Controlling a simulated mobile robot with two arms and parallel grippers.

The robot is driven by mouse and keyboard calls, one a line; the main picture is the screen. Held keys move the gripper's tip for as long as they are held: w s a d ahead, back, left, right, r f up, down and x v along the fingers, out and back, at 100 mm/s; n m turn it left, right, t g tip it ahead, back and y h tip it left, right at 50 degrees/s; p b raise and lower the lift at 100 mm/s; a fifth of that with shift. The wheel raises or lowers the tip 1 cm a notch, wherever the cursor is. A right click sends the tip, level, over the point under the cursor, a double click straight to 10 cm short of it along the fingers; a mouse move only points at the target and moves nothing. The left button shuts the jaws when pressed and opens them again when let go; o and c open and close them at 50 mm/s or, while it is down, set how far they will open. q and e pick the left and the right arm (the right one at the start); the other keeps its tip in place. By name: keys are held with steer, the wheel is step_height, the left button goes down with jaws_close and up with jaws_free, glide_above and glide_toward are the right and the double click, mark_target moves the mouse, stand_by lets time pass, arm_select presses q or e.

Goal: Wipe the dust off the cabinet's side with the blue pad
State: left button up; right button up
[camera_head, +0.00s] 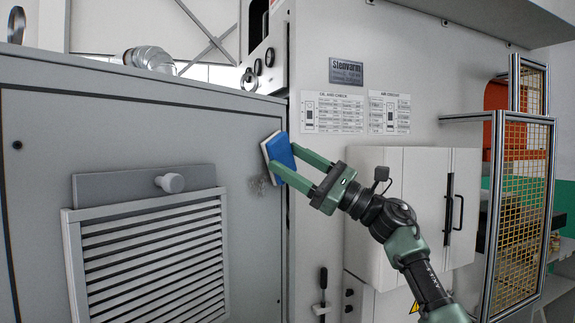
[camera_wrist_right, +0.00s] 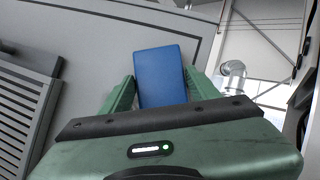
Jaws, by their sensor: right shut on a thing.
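The blue pad (camera_head: 279,152) has a pale layer on its left face, turned to the cabinet's side. It also shows in the right wrist view (camera_wrist_right: 160,76). My right gripper (camera_head: 288,164) is shut on the pad, with green fingers on both sides of it. The grey cabinet's side (camera_head: 150,125) fills the left of the head view. The pad is at its right part, near the edge; I cannot tell whether it touches. A dark, speckled dust patch (camera_head: 259,184) shows on the panel just below and left of the pad. My left gripper is not in view.
A louvred vent (camera_head: 150,262) and a plate with a round knob (camera_head: 170,183) stick out of the panel left of the dust. A white box with black handles (camera_head: 415,195) is behind my right arm. A yellow mesh guard (camera_head: 525,180) stands at the right.

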steer(key=s+d+b, duration=0.1)
steer(key=d, duration=0.1)
steer(key=s+d+b, duration=0.1)
steer(key=s+d, duration=0.1)
steer(key=shift+s, duration=0.1)
steer(key=shift+b, duration=0.3)
steer(key=shift+s+d+b, duration=0.7)
steer(key=shift+s+d, duration=0.25)
steer(key=shift+d, duration=0.25)
steer(key=shift+a, duration=0.1)
